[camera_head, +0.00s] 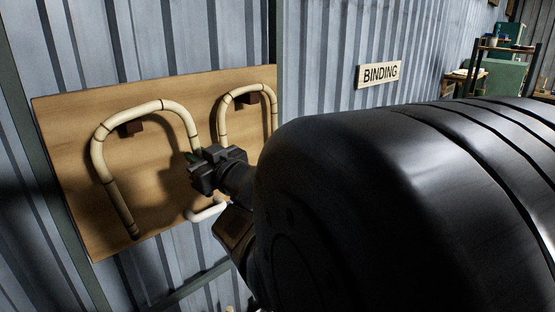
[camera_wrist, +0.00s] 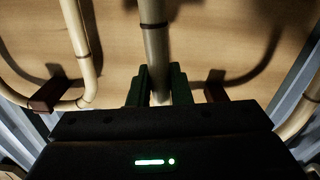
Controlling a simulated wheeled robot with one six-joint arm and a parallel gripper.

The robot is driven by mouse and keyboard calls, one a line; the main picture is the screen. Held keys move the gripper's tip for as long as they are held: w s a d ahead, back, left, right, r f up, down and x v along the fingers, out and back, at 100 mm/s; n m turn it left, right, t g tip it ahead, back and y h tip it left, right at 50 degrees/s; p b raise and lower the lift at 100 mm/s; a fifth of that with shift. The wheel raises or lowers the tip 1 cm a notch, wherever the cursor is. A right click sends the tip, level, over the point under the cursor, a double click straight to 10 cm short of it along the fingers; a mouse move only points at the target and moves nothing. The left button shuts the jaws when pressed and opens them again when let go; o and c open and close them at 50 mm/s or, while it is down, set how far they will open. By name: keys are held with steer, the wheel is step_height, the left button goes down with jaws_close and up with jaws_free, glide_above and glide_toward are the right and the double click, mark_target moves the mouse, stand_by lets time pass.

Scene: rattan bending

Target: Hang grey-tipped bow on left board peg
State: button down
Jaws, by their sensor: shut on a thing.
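A pale rattan bow (camera_head: 110,190) with dark bands stands as an upside-down U before the wooden board. My gripper (camera_head: 200,170) is shut on its right leg, which also shows between the jaws in the wrist view (camera_wrist: 156,55). The brown left peg (camera_head: 130,128) lies inside the bow, just under its arch. I cannot tell whether the arch rests on it. This peg shows right of the jaws in the wrist view (camera_wrist: 216,86). The held leg's end is hidden by my gripper, and no grey tip is clear.
A second rattan bow (camera_head: 224,107) hangs at the right peg (camera_head: 249,98), close beside my gripper. The board (camera_head: 60,125) is on a corrugated metal wall. My arm hides much of the lower right.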

steer(key=shift+f+b+x, duration=0.2)
steer(key=shift+b+x, duration=0.4)
steer(key=shift+x, duration=0.55)
steer(key=shift+f+b+x, duration=0.25)
steer(key=shift+b+x, duration=0.35)
steer(key=shift+x, duration=0.5)
steer(key=shift+f+b+x, duration=0.2)
steer(key=shift+b+x, duration=0.4)
steer(key=shift+x, duration=0.55)
steer(key=c, duration=1.3)
jaws_free()
steer(key=shift+o, duration=0.2)
steer(key=shift+s, duration=0.1)
